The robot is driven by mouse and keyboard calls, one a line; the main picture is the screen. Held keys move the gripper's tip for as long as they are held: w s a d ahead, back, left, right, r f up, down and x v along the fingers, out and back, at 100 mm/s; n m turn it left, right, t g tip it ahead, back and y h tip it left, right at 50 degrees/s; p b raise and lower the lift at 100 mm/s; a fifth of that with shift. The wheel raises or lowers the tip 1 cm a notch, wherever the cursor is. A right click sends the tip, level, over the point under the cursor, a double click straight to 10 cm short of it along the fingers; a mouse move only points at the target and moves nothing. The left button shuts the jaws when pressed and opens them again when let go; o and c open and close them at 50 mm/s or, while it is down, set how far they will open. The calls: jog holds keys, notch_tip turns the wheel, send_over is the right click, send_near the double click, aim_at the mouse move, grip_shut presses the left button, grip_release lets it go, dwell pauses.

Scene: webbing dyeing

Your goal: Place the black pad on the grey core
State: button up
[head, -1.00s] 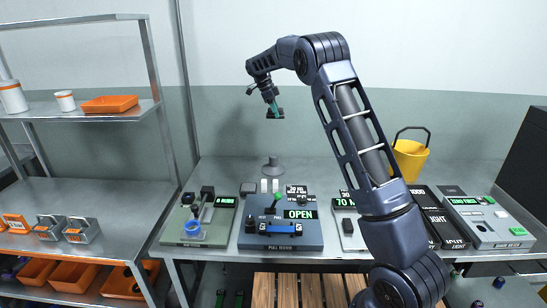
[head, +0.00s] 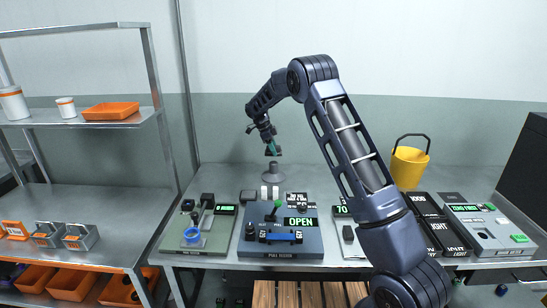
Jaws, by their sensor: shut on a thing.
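In the head view my gripper (head: 270,143) is shut on a small dark pad (head: 272,153), seen small below the green-tipped fingers. It hangs above the back of the bench. A grey flared piece on a round base (head: 272,177) stands on the bench just below the pad and looks like the grey core. A small gap seems to show between pad and core, but at this size I cannot tell how close they are in depth.
Two small white cylinders (head: 270,192) stand in front of the grey piece. The blue-grey machine with the OPEN display (head: 298,222) is nearer. A green-grey device (head: 190,236) is to the left, and a yellow bucket (head: 408,166) stands at the back right.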

aim_at(274, 162)
jog(key=shift+f, duration=2.2)
jog(key=shift+f, duration=0.15)
jog(key=o, duration=1)
